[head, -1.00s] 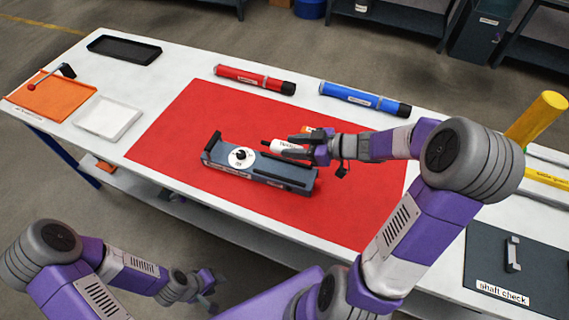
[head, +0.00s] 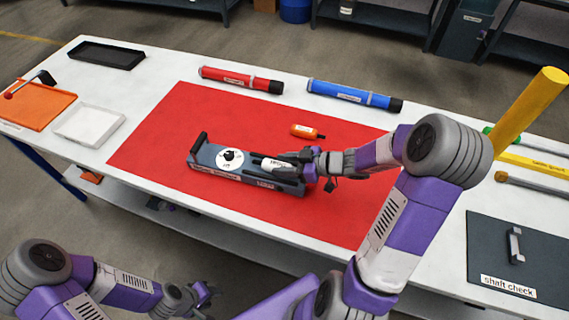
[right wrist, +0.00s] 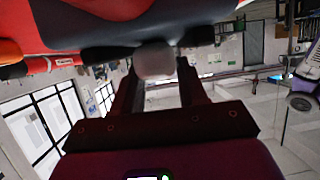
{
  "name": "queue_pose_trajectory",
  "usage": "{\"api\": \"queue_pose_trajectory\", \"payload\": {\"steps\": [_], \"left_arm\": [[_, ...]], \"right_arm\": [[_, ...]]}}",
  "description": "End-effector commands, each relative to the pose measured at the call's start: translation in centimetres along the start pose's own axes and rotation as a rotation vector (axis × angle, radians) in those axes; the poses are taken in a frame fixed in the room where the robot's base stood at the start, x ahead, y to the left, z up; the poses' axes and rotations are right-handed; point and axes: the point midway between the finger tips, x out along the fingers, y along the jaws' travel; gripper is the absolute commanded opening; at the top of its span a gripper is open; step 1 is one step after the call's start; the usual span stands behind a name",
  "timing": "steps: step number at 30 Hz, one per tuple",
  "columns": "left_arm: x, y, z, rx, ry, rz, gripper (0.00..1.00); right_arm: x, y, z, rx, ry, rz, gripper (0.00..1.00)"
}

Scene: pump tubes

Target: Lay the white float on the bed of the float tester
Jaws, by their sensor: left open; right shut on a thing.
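The float tester (head: 215,178) is a dark grey block with a white dial (head: 230,159), lying on the red mat (head: 180,110). The white float (head: 273,163) is over the right part of its bed, right of the dial. My right gripper (head: 285,167) is shut on the float and covers part of it. In the right wrist view the float's pale end (right wrist: 154,62) sits between the fingers, close against the dark tester. I cannot tell whether it rests on the bed. My left gripper (head: 205,296) is open and empty, low in front of the table.
An orange float-like piece (head: 307,131) lies on the mat behind my right gripper. A red tube (head: 240,79) and a blue tube (head: 353,95) lie at the back. A white tray (head: 89,124), black tray (head: 107,55) and orange tray (head: 37,108) are at left.

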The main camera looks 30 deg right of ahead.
Motion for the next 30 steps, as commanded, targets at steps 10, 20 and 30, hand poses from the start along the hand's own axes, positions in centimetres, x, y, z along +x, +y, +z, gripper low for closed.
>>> {"api": "queue_pose_trajectory", "payload": {"steps": [10,20,30], "left_arm": [[0.0,0.0,0.0,0.0,0.0,0.0,0.43],[-0.6,0.2,0.0,0.0,0.0,0.0,0.43],[-3.1,1.1,0.1,0.0,0.0,0.0,0.43]], "right_arm": [[0.1,0.0,0.1,0.0,0.0,0.0,0.67],[-1.4,0.1,-0.4,0.0,-0.002,0.003,0.67],[-8.6,0.1,-0.5,0.0,-0.002,0.004,0.67]]}}
